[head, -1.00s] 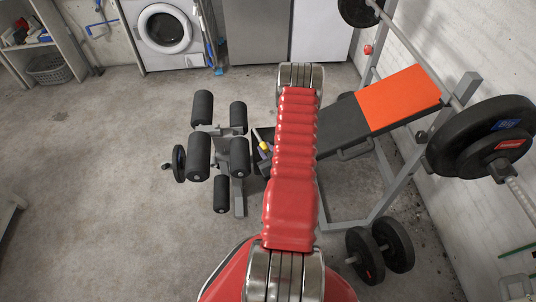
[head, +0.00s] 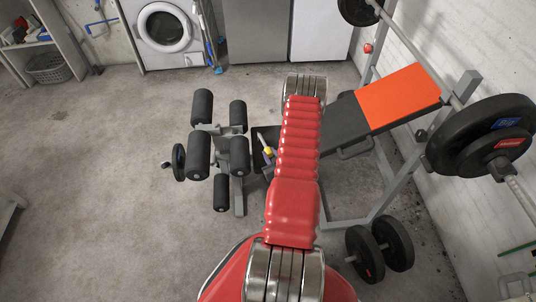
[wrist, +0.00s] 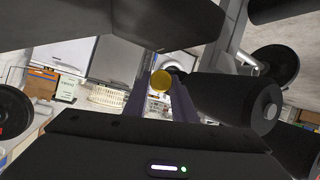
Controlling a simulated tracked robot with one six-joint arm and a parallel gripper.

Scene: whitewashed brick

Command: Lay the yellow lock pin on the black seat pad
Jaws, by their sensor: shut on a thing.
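The yellow lock pin (head: 267,151) shows as a small yellow spot just left of my red arm in the head view. In the wrist view its round yellow end (wrist: 161,80) sits between the fingers of my gripper (wrist: 161,92), which is shut on it. The black seat pad (head: 268,133) is partly hidden behind my arm; the pin appears over or beside its near edge. I cannot tell the height between them. A dark slab across the top of the wrist view may be the pad.
Black foam rollers (head: 199,158) on a grey frame stand left of the pad. The bench back with an orange panel (head: 398,97) rises to the right, beside a loaded barbell (head: 480,138). Dumbbell plates (head: 366,254) lie near right. The floor at left is clear.

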